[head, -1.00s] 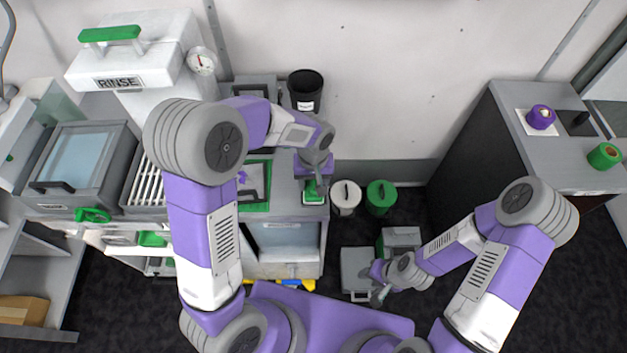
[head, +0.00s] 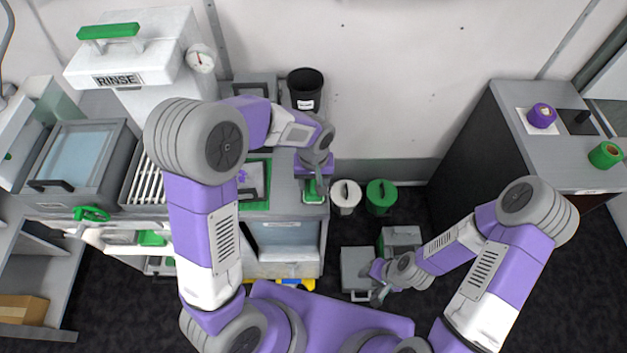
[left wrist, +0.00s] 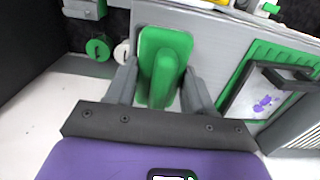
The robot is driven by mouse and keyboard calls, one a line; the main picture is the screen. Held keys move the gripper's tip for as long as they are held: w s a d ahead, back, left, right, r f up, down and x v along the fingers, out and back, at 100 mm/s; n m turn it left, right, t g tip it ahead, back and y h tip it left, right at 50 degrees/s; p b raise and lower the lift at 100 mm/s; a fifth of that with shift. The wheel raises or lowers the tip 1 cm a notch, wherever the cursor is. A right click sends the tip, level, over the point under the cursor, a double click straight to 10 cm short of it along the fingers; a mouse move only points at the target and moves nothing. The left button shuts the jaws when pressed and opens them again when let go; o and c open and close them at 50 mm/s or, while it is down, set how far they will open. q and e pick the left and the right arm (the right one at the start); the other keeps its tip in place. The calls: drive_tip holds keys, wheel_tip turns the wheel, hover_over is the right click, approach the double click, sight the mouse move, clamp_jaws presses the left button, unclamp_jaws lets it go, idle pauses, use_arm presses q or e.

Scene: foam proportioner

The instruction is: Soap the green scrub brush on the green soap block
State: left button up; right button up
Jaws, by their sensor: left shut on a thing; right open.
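My left gripper (head: 312,180) is over the right end of the grey counter, pointing down. In the left wrist view its fingers (left wrist: 158,88) are shut on the green scrub brush (left wrist: 160,75), which has a raised handle over a wider green base. A bit of green also shows under the gripper in the head view. I cannot pick out the green soap block apart from the brush; it may be hidden beneath it. My right gripper (head: 381,294) is open and empty, low over the floor at the right.
A green-edged mat (head: 256,205) with a grey board lies left of the gripper on the counter. A black bin (head: 305,90) stands behind. White (head: 346,196) and green (head: 381,196) lidded cans stand on the floor to the right. A rinse unit (head: 125,60) is at the left.

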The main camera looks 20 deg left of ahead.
idle(0.5)
use_arm(q)
drive_tip(key=shift+r+p, duration=2.75)
drive_tip(key=shift+r, duration=0.75)
